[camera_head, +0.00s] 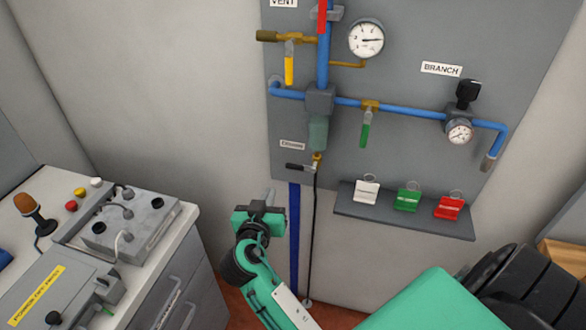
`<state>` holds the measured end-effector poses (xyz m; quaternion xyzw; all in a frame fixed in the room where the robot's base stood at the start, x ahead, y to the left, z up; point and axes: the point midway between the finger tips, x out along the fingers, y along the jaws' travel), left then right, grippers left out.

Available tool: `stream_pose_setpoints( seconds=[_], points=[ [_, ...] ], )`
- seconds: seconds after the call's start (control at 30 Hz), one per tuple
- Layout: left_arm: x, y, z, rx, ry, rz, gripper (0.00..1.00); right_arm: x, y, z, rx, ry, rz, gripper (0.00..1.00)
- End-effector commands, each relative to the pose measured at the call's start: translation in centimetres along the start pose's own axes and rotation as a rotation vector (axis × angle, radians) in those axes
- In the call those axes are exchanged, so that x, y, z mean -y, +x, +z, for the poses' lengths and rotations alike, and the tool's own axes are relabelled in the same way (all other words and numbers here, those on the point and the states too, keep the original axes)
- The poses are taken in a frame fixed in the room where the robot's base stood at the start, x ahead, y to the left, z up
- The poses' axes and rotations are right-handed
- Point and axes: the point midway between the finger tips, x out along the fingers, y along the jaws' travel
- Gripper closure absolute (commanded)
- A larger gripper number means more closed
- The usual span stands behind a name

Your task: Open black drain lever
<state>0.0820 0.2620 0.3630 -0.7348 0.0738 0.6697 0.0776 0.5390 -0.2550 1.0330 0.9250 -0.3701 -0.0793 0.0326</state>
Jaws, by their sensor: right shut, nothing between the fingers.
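The black drain lever (298,167) sticks out to the left, near level, from a small brass valve (317,158). The valve hangs under the grey-green bowl (318,133) on the blue pipe, beside a small label plate (292,145). My right gripper (269,196) is below and to the left of the lever in the picture, apart from it. Its fingers point up, shut and empty. My left gripper is not in view.
A yellow lever (289,70) and a green lever (365,133) hang from other valves on the grey panel. A shelf (403,217) holds white, green and red tags. A thin black hose (312,240) runs down from the drain valve. A cabinet with equipment (187,225) stands left.

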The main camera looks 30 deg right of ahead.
Motion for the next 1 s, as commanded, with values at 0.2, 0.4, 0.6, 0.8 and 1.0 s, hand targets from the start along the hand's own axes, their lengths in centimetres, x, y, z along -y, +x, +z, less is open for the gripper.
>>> stream_pose_setpoints(
  seconds=[0.2, 0.4, 0.6, 0.8, 1.0],
  points=[
    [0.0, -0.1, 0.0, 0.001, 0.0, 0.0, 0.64, -3.5, -1.2, -4.8, -0.067, 0.126, 0.097, 1.0],
    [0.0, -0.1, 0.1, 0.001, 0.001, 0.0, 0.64, -3.6, -1.2, -5.0, -0.07, 0.131, 0.102, 1.0],
    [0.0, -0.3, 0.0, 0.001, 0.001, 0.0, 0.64, -3.6, -0.9, -5.1, -0.07, 0.129, 0.101, 1.0],
    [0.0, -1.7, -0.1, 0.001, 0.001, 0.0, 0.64, -4.0, 1.6, -5.6, -0.072, 0.126, 0.102, 1.0],
    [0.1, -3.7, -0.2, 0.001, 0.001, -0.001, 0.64, -4.4, 5.9, -6.0, -0.072, 0.123, 0.102, 1.0]
  ],
)
